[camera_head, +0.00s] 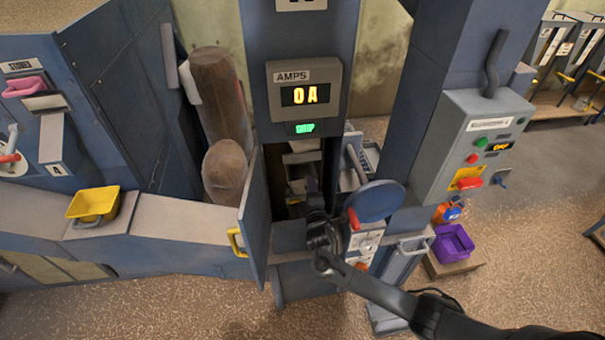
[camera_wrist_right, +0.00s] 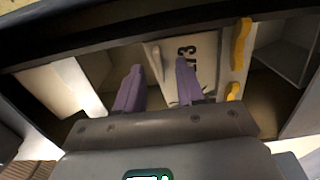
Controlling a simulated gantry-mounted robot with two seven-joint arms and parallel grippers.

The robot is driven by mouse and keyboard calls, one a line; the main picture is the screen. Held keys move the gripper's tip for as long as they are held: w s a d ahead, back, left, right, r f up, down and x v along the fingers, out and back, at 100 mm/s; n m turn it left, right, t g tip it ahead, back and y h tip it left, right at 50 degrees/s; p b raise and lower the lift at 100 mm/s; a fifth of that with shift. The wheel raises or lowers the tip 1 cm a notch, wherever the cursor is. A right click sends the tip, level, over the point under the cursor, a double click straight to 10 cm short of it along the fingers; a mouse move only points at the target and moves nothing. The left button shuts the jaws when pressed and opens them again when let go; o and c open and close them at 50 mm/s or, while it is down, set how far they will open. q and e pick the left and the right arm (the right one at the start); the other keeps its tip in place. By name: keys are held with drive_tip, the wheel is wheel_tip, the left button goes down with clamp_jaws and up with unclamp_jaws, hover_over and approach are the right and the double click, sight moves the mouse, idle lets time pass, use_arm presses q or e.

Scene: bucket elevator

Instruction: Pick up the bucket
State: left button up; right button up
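My right gripper (camera_head: 312,190) reaches into the open doorway of the blue elevator column. In the right wrist view its two purple fingers (camera_wrist_right: 158,82) are apart, with nothing visibly held between them. Beyond them is a pale panel (camera_wrist_right: 205,62) with dark digits, and a small light upright piece stands near the fingertips. Grey shapes (camera_head: 302,160) show inside the opening in the head view; I cannot tell whether they are a bucket. A yellow bin (camera_head: 93,202) sits on the left ledge, and a purple bin (camera_head: 453,243) stands at lower right. My left gripper is out of view.
The blue door (camera_head: 256,215) with a yellow handle (camera_head: 236,242) stands open left of the opening. A round blue cover (camera_head: 377,201) is close on the right. The amps display (camera_head: 305,95) reads 0A. A grey control box (camera_head: 474,145) is on the right column.

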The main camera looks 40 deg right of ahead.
clamp_jaws()
drive_tip(key=shift+r, duration=0.1)
idle(0.4)
